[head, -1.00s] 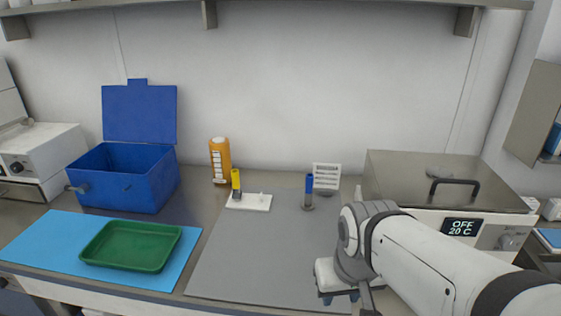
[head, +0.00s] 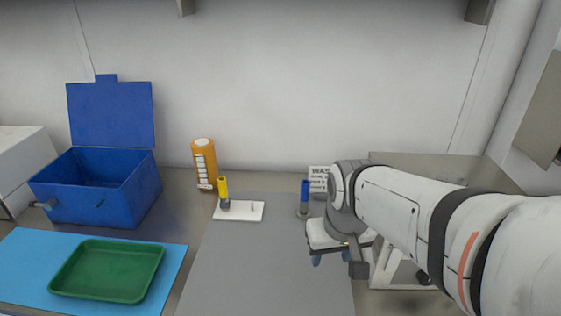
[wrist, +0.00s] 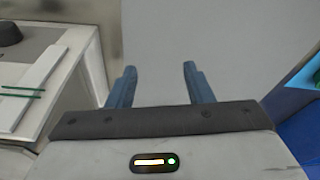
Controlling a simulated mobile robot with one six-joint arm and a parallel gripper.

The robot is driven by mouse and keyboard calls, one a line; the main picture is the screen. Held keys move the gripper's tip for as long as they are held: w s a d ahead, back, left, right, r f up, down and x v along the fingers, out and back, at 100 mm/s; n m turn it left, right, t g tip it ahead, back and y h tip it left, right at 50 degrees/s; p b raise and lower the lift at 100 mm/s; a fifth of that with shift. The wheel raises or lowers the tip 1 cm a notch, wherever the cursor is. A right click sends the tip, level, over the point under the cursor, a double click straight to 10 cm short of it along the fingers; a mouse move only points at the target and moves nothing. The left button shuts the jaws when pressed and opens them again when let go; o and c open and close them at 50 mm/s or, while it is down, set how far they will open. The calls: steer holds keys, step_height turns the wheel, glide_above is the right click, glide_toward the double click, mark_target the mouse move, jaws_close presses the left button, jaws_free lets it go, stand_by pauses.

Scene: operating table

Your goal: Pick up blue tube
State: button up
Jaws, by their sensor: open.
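The blue tube (head: 304,190) stands upright at the back of the grey mat (head: 265,275), with a grey lower part. It is not visible in the wrist view. My gripper (head: 330,259) hangs in front of the tube and slightly to its right, apart from it. Its blue fingers are partly hidden by the gripper body in the head view. In the wrist view my gripper (wrist: 159,75) shows two fingers spread apart with nothing between them.
A yellow tube (head: 223,188) stands on a white rack (head: 252,211) left of the blue tube. An orange bottle (head: 204,163), a blue box (head: 112,195) and a green tray (head: 125,289) are farther left. A white sign (head: 319,173) stands behind the tube.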

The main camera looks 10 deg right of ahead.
steer(key=w+r+n+p, duration=0.1)
steer(key=w+r+p, duration=0.35)
steer(key=w, duration=0.85)
steer(key=n+p, duration=0.1)
steer(key=p, duration=0.4)
glide_above(304, 194)
steer(key=s+x, duration=0.1)
steer(key=x, duration=0.2)
steer(key=shift+g, duration=0.3)
steer(key=f+p, duration=0.1)
steer(key=f, duration=0.1)
steer(key=w+f, duration=0.1)
steer(key=f, duration=0.2)
steer(key=f+p, duration=0.1)
steer(key=f, duration=0.2)
steer(key=shift+w+d+p, duration=0.2)
steer(key=shift+w+p, duration=0.1)
steer(key=shift+w, duration=0.1)
steer(key=shift+r, duration=0.1)
jaws_close()
